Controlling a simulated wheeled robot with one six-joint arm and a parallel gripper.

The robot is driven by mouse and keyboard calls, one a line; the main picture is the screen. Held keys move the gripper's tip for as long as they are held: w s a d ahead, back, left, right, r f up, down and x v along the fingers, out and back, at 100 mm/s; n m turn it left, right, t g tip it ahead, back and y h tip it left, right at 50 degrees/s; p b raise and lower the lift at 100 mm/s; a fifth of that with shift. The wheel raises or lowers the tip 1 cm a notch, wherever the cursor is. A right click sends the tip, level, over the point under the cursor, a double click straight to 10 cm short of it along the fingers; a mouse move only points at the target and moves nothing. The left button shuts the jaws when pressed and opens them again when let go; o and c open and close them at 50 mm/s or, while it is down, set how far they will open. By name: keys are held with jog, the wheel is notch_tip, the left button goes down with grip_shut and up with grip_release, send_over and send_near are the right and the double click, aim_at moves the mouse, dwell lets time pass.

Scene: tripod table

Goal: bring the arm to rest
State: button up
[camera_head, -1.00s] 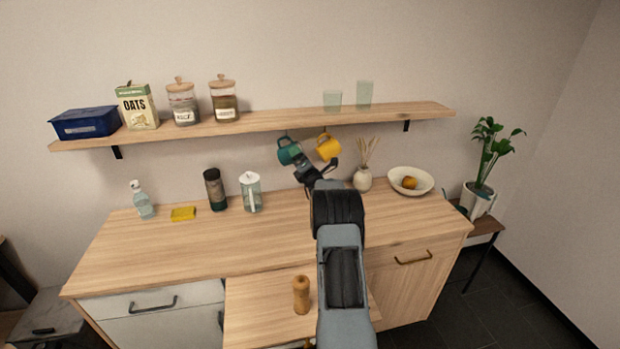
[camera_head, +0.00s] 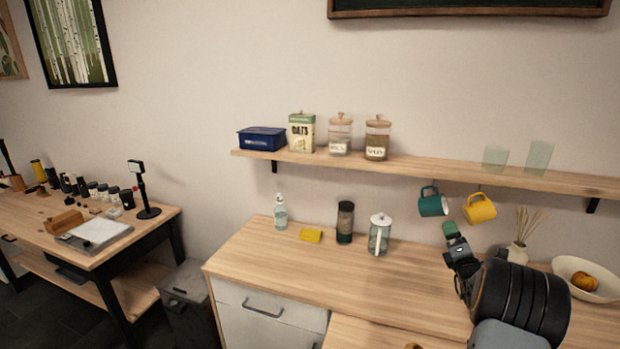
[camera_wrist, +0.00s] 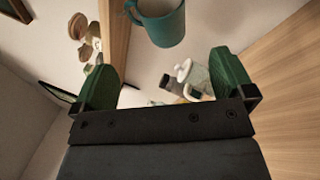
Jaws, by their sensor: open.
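My gripper (camera_head: 450,230) is over the back of the counter, just below the hanging teal mug (camera_head: 432,204) in the head view. In the wrist view the green fingertips of my gripper (camera_wrist: 166,75) stand wide apart with nothing held between them. The teal mug also shows at the top of the wrist view (camera_wrist: 160,22), beyond the fingertips and apart from them. My dark forearm covers part of the counter at the lower right of the head view.
A yellow mug (camera_head: 479,209) hangs right of the teal one, under the wall shelf (camera_head: 420,170). The counter (camera_head: 300,268) holds a French press (camera_head: 380,236), a dark tumbler (camera_head: 345,222) and a bowl (camera_head: 600,290). The counter's front left is clear.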

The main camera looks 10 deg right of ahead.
jog(key=s+a+f+n+g+y, duration=0.2)
jog(key=a+n+g+y, duration=0.15)
jog(key=a+n, duration=0.45)
jog(key=s+a+f+n+g+y, duration=0.3)
jog(key=a+n+y, duration=0.25)
jog(key=n, duration=0.35)
jog(key=s+a+f+n+g+y, duration=0.2)
jog(key=a+n+g+y, duration=0.15)
jog(key=a+n, duration=0.5)
jog(key=s+a+r+n+g+h, duration=0.3)
jog(key=s+a+n, duration=0.3)
jog(key=s+n, duration=0.4)
jog(key=s+a+r+n+g+h, duration=0.2)
jog(key=s+a+n+h, duration=0.3)
jog(key=s+n, duration=0.6)
jog(key=a+r+n, duration=0.1)
jog(key=a+n, duration=0.1)
jog(key=n, duration=0.1)
jog(key=shift+r+n+g, duration=0.35)
jog(key=shift+g, duration=0.05)
